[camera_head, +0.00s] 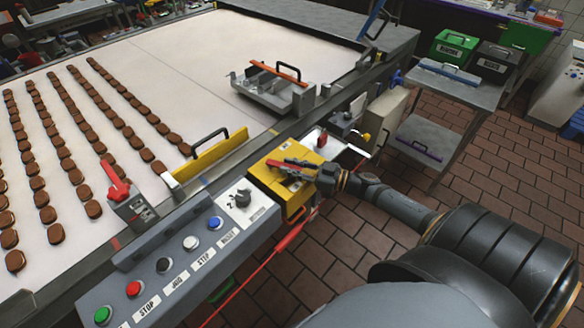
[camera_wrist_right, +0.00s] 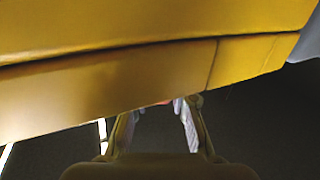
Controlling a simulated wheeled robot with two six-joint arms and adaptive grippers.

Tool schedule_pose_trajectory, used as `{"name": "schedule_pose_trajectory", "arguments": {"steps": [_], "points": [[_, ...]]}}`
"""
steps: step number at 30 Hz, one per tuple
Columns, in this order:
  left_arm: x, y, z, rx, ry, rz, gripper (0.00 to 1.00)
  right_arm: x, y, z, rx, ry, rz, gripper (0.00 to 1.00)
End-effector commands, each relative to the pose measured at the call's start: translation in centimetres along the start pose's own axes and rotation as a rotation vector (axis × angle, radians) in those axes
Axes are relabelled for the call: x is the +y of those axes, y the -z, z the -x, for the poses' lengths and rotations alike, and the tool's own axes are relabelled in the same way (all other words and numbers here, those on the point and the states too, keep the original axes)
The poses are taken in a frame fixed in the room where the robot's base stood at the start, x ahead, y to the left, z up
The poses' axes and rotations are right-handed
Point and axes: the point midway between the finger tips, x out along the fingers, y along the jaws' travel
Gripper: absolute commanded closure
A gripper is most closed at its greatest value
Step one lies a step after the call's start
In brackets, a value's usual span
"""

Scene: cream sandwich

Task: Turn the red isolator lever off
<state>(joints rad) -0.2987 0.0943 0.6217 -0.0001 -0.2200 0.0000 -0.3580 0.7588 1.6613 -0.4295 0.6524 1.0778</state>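A yellow box (camera_head: 270,184) is mounted at the front edge of the conveyor, with a red bar that looks like the isolator lever (camera_head: 284,163) across its top. My right gripper (camera_head: 312,174) reaches in from the right, at the box's top right. In the right wrist view, the yellow box's side (camera_wrist_right: 120,95) fills the upper part. My right gripper (camera_wrist_right: 160,122) shows there with its fingers apart. A small reddish patch lies between the tips, partly hidden by the box edge. Contact with the lever cannot be told. My left gripper is not in view.
A grey button panel (camera_head: 180,262) lies left of the box. Another red lever (camera_head: 116,183) stands on a grey block further left. A yellow guard (camera_head: 208,157) with a black handle is behind. A red cable (camera_head: 285,240) hangs in front. Rows of brown biscuits cover the belt.

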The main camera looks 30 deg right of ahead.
Motion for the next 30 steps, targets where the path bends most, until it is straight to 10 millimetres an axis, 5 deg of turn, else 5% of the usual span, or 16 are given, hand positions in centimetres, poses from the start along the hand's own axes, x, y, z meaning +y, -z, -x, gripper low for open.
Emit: {"name": "schedule_pose_trajectory", "arguments": {"steps": [4,16,30], "points": [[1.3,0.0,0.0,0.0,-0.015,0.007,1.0,0.0,0.0,0.0,0.0,-0.001,-0.001,0.57],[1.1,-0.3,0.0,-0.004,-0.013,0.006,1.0,0.0,-0.1,0.7,-0.003,0.001,0.0,0.57],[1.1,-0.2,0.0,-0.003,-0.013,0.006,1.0,-0.1,-0.3,9.4,-0.01,0.006,-0.002,0.57]]}}
